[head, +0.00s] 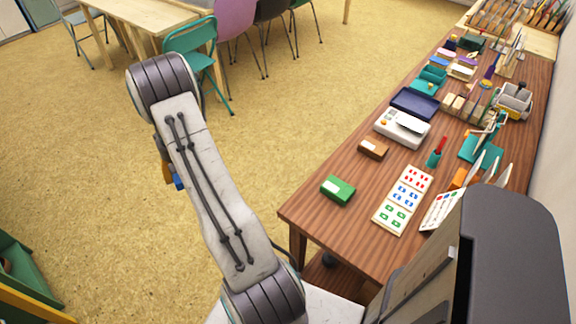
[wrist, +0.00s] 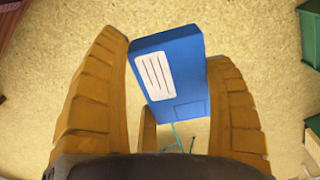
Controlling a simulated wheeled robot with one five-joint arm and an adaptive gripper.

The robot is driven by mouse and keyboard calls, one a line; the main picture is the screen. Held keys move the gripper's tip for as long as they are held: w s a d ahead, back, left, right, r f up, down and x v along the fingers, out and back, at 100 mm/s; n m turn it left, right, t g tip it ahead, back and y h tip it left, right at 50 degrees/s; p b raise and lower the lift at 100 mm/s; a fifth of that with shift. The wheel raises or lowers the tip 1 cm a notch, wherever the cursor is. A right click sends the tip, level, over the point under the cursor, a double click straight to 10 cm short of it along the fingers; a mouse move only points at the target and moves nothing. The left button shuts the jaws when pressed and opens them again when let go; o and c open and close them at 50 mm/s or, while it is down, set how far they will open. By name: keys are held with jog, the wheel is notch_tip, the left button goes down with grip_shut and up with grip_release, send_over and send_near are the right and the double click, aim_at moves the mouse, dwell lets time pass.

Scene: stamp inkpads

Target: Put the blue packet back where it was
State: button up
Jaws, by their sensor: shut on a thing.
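A blue packet (wrist: 190,82) with a white label is between the two orange-brown fingers of my gripper (wrist: 172,100) in the wrist view. My gripper is shut on it and holds it over the bare floor. In the head view my gripper (head: 167,172) is mostly hidden behind my arm, and only a bit of the blue packet (head: 178,182) shows beside it. On the wooden table (head: 300,218) at the right lie a green packet (head: 338,190) near the front left corner and a brown packet (head: 373,149) behind it. No blue packet lies next to them.
A card with red, blue and green pictures (head: 403,200) lies right of the green packet. A white scale (head: 402,127) and a dark blue tray (head: 414,103) stand farther back. The left table edge is close to the packets. A green chair (head: 192,50) stands on the floor behind my arm.

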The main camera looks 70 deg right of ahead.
jog(key=s+d+m+b, duration=0.1)
jog(key=s+d+m, duration=0.55)
jog(key=d, duration=0.85)
jog(key=s+d+r+m+b, duration=0.1)
jog(key=s+d+m, duration=0.5)
jog(key=s, duration=0.4)
jog(key=s+d+r+m+b, duration=0.1)
jog(key=s+d+m, duration=0.3)
jog(key=s+d, duration=0.5)
jog(key=s+r+m+b, duration=0.1)
jog(key=s+r+m, duration=0.3)
jog(key=s+m, duration=0.45)
jog(key=s+r+m+b, duration=0.1)
jog(key=s+r+m, duration=0.2)
jog(key=s+m, duration=0.55)
jog(key=s+a+r+m+b, duration=0.1)
jog(key=s+a+m+b, duration=0.15)
jog(key=s+a, duration=0.65)
jog(key=n+p, duration=0.1)
jog(key=n, duration=0.3)
send_over(352, 172)
notch_tip(352, 172, down, 11)
jog(key=shift+r, duration=0.1)
jog(key=shift+f, duration=2)
